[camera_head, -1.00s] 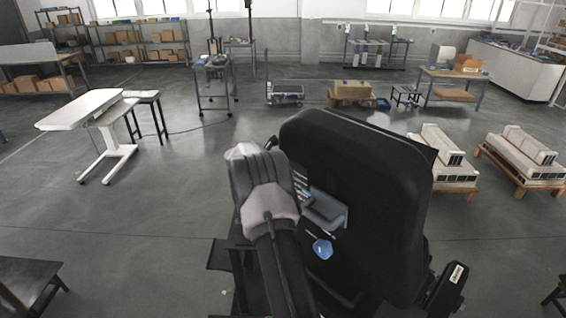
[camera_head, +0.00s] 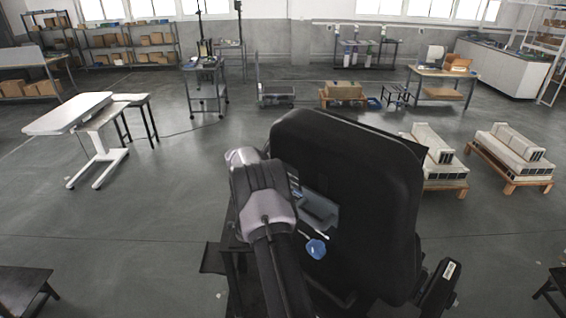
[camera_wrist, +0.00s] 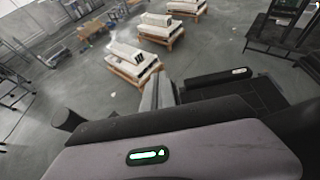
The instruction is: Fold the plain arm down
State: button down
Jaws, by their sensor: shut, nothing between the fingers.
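A large black padded panel (camera_head: 350,190), like a chair back, stands upright right of centre in the head view. A black arm-like piece with a white label (camera_head: 438,288) juts out at its lower right. A dark bar with a white label (camera_wrist: 215,78) shows in the wrist view, probably the same piece. I cannot make out a plain arm for certain. My arm's lilac and dark links rise left of the panel and hide what is behind them. My gripper (camera_wrist: 163,93) seems to show only as grey tips, shut and empty, left of the bar. I cannot tell if it touches anything.
A blue object (camera_head: 316,248) and a small grey tray (camera_head: 320,212) sit between my arm and the panel. Pallets with white stacks (camera_head: 510,160) stand right. A white adjustable table (camera_head: 70,115) and dark stools stand left.

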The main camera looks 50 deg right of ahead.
jog(key=v, duration=1.7)
jog(key=s+a+f+m+t+y+b, duration=0.2)
jog(key=s+a+f+m+y+b, duration=0.3)
jog(key=a, duration=1)
jog(key=s+a+f+m+t+y+b, duration=0.2)
jog(key=s+a+f+m+y+b, duration=0.3)
jog(key=s+a+b, duration=0.7)
jog(key=s+a+f+m+t+y+b, duration=0.3)
jog(key=s+a+f+m+b, duration=0.6)
jog(key=a, duration=1)
jog(key=shift+a+m+y, duration=0.25)
jog(key=shift+m+y, duration=0.75)
jog(key=shift+m, duration=0.1)
jog(key=shift+s, duration=0.15)
